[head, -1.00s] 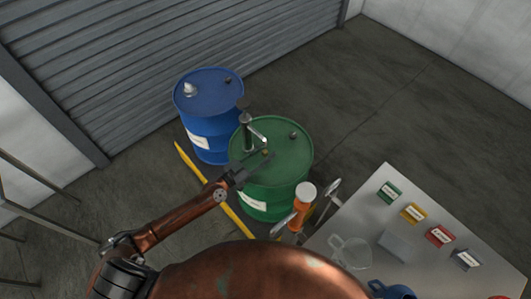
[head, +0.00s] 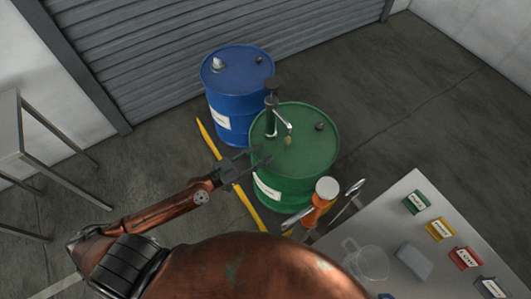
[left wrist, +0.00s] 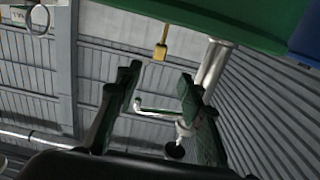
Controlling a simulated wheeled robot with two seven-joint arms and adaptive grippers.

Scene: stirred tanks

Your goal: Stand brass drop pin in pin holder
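A small upright brass piece (head: 288,141), which looks like the drop pin, stands on the lid of the green drum (head: 310,160), near the pump spout. It also shows in the left wrist view (left wrist: 161,50), inverted, with its base at the green surface. I cannot make out a separate pin holder under it. My left gripper (head: 263,157) is at the near left edge of the drum, apart from the brass piece. In the left wrist view its two fingers (left wrist: 158,90) are spread, with nothing held between them. My right gripper is not in view.
A metal pump (head: 271,115) with a spout rises from the green drum. A blue drum (head: 238,90) stands behind. An orange, white-topped device (head: 317,205) is close in front. A metal table (head: 395,222) with coloured boxes is at right. A yellow floor stripe runs at left.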

